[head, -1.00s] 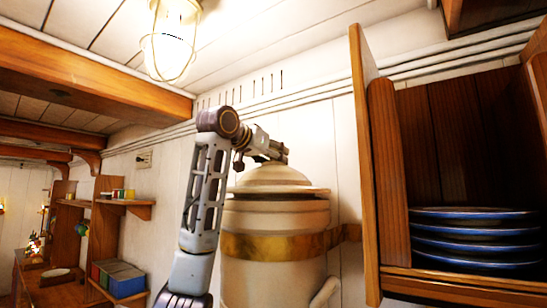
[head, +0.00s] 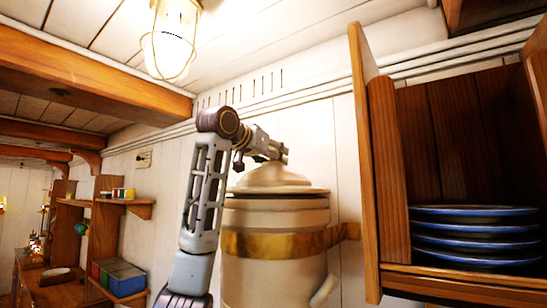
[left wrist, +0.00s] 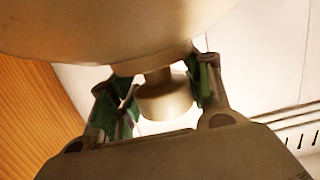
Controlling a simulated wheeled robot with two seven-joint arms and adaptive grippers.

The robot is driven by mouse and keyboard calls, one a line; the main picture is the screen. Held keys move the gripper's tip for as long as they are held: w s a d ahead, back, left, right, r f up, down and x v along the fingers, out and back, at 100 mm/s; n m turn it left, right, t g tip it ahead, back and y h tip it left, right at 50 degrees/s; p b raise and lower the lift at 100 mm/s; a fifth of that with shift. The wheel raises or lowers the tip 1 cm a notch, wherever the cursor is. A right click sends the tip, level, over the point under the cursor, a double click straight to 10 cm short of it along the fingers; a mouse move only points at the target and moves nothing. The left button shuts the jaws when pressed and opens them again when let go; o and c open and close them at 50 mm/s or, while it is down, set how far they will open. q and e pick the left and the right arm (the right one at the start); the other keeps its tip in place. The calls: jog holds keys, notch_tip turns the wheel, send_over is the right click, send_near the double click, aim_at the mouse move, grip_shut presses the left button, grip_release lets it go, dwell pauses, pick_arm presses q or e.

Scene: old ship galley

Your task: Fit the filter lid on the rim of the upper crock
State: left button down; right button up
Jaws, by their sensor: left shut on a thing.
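The cream domed filter lid (head: 275,180) is over the top of the cream upper crock (head: 275,217) in the head view. It looks about level and centred; a thin dark line runs under its edge, and I cannot tell whether it touches the rim all round. My left gripper (head: 279,152) is above the lid, shut on its knob. In the left wrist view, the knob (left wrist: 165,102) is between the fingers of the left gripper (left wrist: 158,84), and the lid's broad surface (left wrist: 110,28) fills the top. The far side of the rim is hidden. My right gripper is out of view.
A brass band (head: 270,245) goes round the crock, which stands against the white plank wall. An open wooden cupboard (head: 388,180) with several stacked blue-rimmed plates (head: 475,235) is close on the right. A caged lamp (head: 170,42) hangs above left. Shelves stand far left.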

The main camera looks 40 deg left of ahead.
pick_arm(q)
jog(key=shift+f+b, duration=0.45)
jog(key=shift+f, duration=0.1)
dwell(0.8)
jog(key=c, duration=0.6)
grip_release()
jog(key=shift+s, duration=0.15)
jog(key=shift+f, duration=0.1)
jog(key=shift+v, duration=6.05)
